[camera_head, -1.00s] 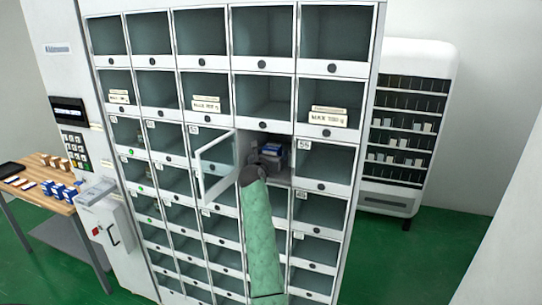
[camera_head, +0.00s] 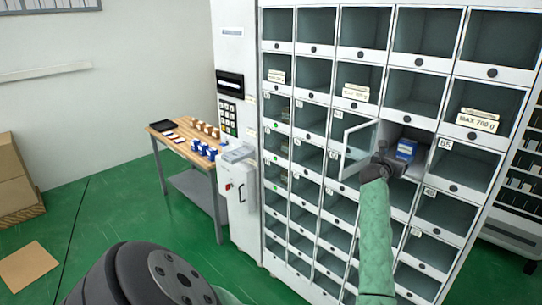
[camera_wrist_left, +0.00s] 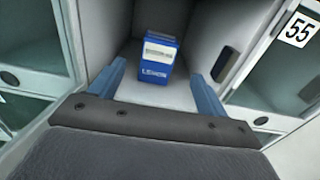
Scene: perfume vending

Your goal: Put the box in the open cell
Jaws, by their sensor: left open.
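The blue box with a white label (camera_head: 406,149) stands inside the open cell (camera_head: 412,166) of the vending cabinet. In the left wrist view the box (camera_wrist_left: 147,70) stands on the cell floor, between and beyond the two fingers, with a gap on each side. My left gripper (camera_head: 391,158) is at the mouth of the cell, and its fingers (camera_wrist_left: 160,88) are open and apart from the box. The open cell's glass door (camera_head: 359,147) is swung out to the left of the gripper. My right gripper is not in view.
The cell marked 55 (camera_head: 448,182) is to the right of the open cell and shut. A table (camera_head: 180,150) with several small boxes stands left of the cabinet. Cardboard boxes (camera_head: 17,185) are at the far left. Green floor is free in front of the table.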

